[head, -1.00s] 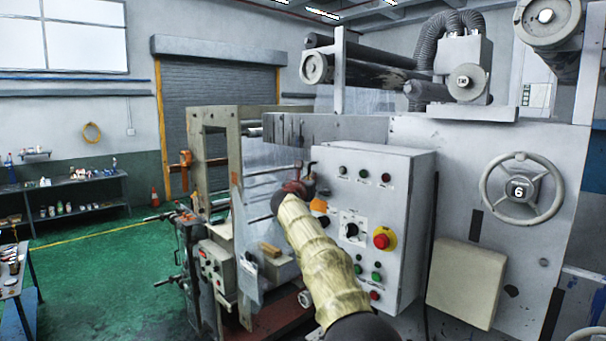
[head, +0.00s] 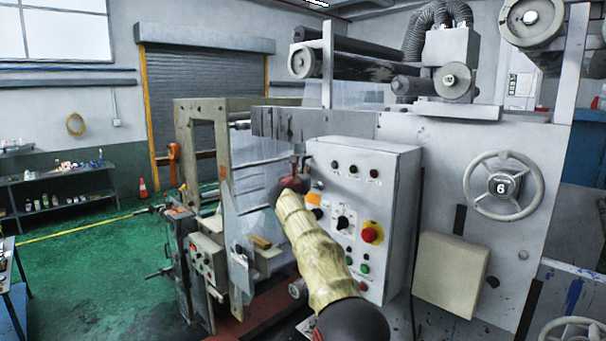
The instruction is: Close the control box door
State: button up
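The control box (head: 408,205) is a light grey cabinet on the machine's front, with several buttons, a black selector knob and a red emergency stop on a yellow plate. Its front panel, the door (head: 327,172), looks flush with the box; I see no clear gap, but its left edge is partly hidden by my arm. My gripper (head: 297,178), dark red and black at the end of a cream-sleeved arm, is at the left edge of the door, in front of it in the picture. I cannot tell whether it touches the door. Its fingers are too small to read.
A beige box (head: 450,272) and a handwheel marked 6 (head: 503,185) are to the right on the machine. A machine frame (head: 188,140) and a smaller control panel (head: 207,262) stand to the left. Green floor (head: 90,275) is open at the left, beside shelves (head: 70,190).

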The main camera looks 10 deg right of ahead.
jog(key=shift+o, duration=0.5)
jog(key=shift+d, duration=0.15)
jog(key=shift+s, duration=0.15)
jog(key=v, duration=1.1)
jog(key=shift+s+a, duration=0.25)
jog(key=shift+s, duration=0.05)
jog(key=shift+r, duration=0.1)
